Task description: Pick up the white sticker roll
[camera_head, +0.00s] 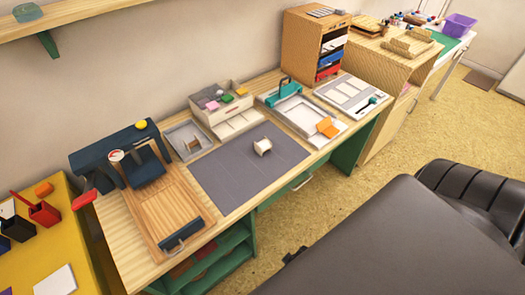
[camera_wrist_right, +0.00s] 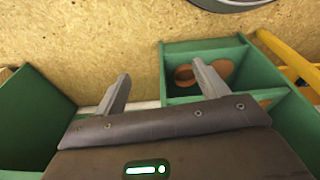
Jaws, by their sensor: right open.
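A small white sticker roll (camera_head: 262,146) sits on the dark grey mat (camera_head: 232,180) on the wooden workbench in the head view. It stands clear of other objects. My right gripper (camera_wrist_right: 163,85) is open and empty in the right wrist view, its two fingers spread well apart. Below it are green shelf compartments and the speckled floor, and the roll is not in that view. I cannot make out the right gripper's fingers in the head view. My left gripper is not in view.
A grey tray (camera_head: 175,131) and a white drawer box (camera_head: 207,113) with colored pads stand behind the mat. A dark blue press (camera_head: 115,150) and a wooden board (camera_head: 150,205) lie left. A paper trimmer (camera_head: 297,108) lies right. Bare mat surrounds the roll.

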